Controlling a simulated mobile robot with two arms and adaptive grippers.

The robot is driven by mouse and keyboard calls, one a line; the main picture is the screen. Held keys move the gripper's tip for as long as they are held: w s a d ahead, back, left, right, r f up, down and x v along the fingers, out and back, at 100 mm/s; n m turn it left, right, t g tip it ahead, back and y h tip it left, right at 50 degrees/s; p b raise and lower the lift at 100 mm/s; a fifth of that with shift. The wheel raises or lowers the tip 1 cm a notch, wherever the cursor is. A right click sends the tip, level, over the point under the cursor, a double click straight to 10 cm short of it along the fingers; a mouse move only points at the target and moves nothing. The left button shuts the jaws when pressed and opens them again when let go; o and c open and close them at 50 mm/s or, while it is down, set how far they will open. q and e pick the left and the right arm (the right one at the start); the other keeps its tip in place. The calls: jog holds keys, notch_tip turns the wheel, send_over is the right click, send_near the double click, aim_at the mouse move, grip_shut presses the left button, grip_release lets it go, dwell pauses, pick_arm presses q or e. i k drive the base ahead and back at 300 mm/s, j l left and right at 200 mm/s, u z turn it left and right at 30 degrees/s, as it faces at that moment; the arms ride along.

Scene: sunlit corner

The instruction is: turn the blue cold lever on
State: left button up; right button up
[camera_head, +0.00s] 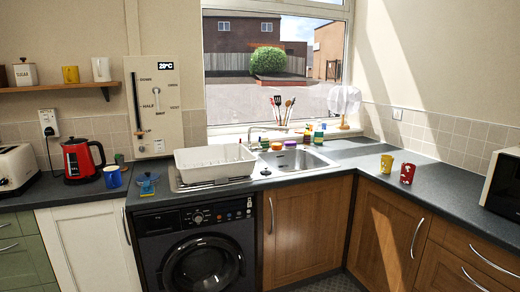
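A chrome tap (268,128) stands behind the steel sink (306,160) in the middle of the counter. No blue cold lever can be told apart on it at this size. A small blue item (147,182) lies on the dark counter left of the sink; its exact shape is unclear. A pale wall panel (165,125) with a 20°C display carries a long dark vertical slider (137,100) and small markings. Neither of my grippers is in view.
A white dish rack (215,162) stands left of the sink. A red kettle (80,160), blue mug (113,177) and toaster (16,168) stand at left. Yellow (387,163) and red (407,173) cups stand on the right counter, otherwise largely clear before the microwave (505,185).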

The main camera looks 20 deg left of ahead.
aim_at(259, 148)
jog(key=i+l+u, duration=0.15)
jog(key=i, duration=0.35)
jog(key=i+l+u, duration=0.2)
jog(key=i+l, duration=0.15)
jog(key=i, duration=0.1)
